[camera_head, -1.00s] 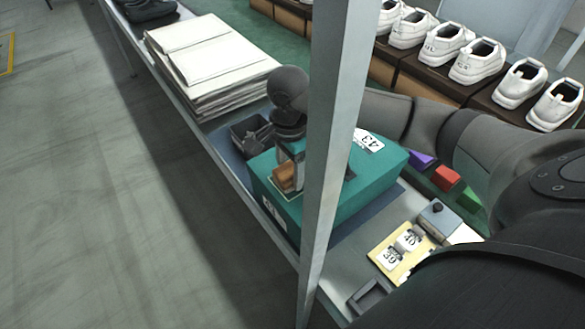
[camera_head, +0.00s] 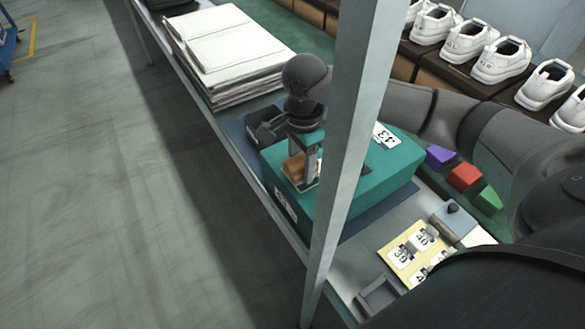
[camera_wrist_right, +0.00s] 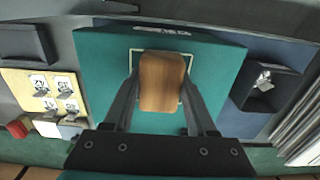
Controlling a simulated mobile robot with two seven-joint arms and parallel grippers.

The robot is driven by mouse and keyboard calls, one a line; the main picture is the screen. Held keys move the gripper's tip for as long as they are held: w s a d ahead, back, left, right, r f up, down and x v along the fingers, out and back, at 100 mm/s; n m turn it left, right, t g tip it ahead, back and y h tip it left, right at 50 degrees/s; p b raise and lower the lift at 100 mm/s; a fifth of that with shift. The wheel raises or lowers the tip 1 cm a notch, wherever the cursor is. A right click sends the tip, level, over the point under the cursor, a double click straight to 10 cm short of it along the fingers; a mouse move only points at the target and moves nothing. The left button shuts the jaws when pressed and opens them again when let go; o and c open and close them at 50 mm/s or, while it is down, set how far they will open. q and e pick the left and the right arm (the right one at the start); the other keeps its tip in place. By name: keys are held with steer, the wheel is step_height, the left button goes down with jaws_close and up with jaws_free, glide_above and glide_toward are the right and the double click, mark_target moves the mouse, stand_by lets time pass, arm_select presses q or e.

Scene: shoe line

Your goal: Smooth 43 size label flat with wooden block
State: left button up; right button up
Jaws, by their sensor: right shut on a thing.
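A teal shoe box (camera_head: 365,185) sits on the bench, partly hidden by a grey post. A white 43 label (camera_head: 385,135) lies on its top near the far edge. My right gripper (camera_head: 304,163) is shut on a brown wooden block (camera_head: 294,167) at the near left part of the box top, apart from that label. The wrist view shows the block (camera_wrist_right: 161,82) between the two fingers (camera_wrist_right: 160,95), over a pale-outlined rectangle on the teal box (camera_wrist_right: 105,70). I cannot tell whether the block touches the box. My left gripper is out of view.
The grey post (camera_head: 345,150) stands in front of the box. A dark tray (camera_head: 266,128) and stacked white sheets (camera_head: 228,55) are to the left. A yellow label card (camera_head: 412,250) and purple (camera_head: 439,156), red (camera_head: 465,177) and green (camera_head: 489,198) blocks are to the right.

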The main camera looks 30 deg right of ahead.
steer(key=shift+d+f, duration=0.2)
steer(key=shift+d, duration=0.5)
steer(key=shift+s, duration=0.1)
steer(key=shift+r+p, duration=1.85)
steer(key=shift+r, duration=1.25)
steer(key=shift+r, duration=0.15)
steer(key=shift+r+p, duration=1.1)
steer(key=shift+r, duration=0.35)
